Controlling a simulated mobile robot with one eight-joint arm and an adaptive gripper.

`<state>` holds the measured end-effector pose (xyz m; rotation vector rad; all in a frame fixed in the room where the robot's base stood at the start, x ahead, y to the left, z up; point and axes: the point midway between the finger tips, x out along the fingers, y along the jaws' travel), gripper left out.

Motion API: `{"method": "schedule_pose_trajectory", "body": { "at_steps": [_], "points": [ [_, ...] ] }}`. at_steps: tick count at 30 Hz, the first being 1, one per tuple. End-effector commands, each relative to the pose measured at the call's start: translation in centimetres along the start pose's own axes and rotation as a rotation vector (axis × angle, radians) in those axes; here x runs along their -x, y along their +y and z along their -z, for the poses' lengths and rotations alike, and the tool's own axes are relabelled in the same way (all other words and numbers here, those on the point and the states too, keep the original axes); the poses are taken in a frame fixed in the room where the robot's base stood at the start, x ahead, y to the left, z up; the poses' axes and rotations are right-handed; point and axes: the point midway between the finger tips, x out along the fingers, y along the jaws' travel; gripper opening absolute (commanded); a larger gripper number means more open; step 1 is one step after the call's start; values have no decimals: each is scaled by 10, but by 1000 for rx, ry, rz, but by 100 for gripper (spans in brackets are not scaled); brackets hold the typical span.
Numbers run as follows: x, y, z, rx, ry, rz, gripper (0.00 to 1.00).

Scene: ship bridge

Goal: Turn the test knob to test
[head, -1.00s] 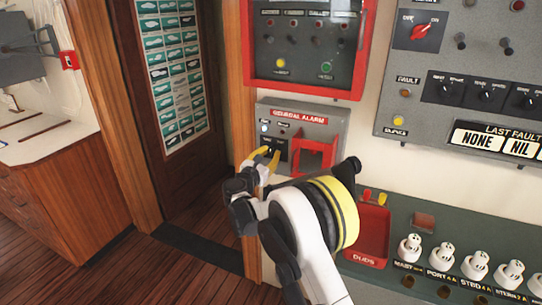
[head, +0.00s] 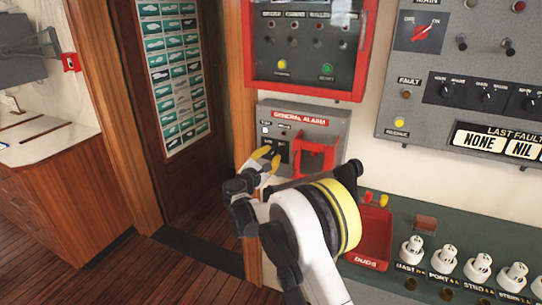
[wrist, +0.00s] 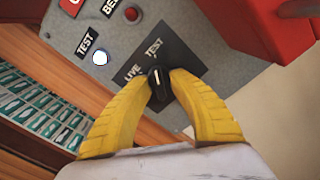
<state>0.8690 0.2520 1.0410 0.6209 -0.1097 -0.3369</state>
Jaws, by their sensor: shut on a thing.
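The test knob (wrist: 158,84) is a small black knob with a white line, on a dark plate marked LIVE and TEST, in the wrist view. Its white line points roughly up in that view, between the two words; I cannot tell exactly which one it marks. My gripper (wrist: 162,92) has its yellow fingers closed on the knob from both sides. In the head view my gripper (head: 265,158) is at the left part of the grey GENERAL ALARM panel (head: 333,143), and its fingers hide the knob there.
A red guard frame (head: 316,152) stands out from the panel just right of my gripper. A lit white TEST lamp (wrist: 100,57) and a red lamp (wrist: 131,14) are beside the plate. A red-rimmed alarm cabinet (head: 305,92) hangs above; a red bin (head: 372,235) is lower right.

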Motion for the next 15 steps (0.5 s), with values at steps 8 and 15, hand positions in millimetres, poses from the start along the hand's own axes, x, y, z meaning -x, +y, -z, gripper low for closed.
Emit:
{"method": "schedule_pose_trajectory", "body": {
  "at_steps": [8, 15],
  "points": [
    [0, 0, 0, 1, 0, -1, 31],
    [0, 0, 0, 1, 0, 0, 47]
  ]
}}
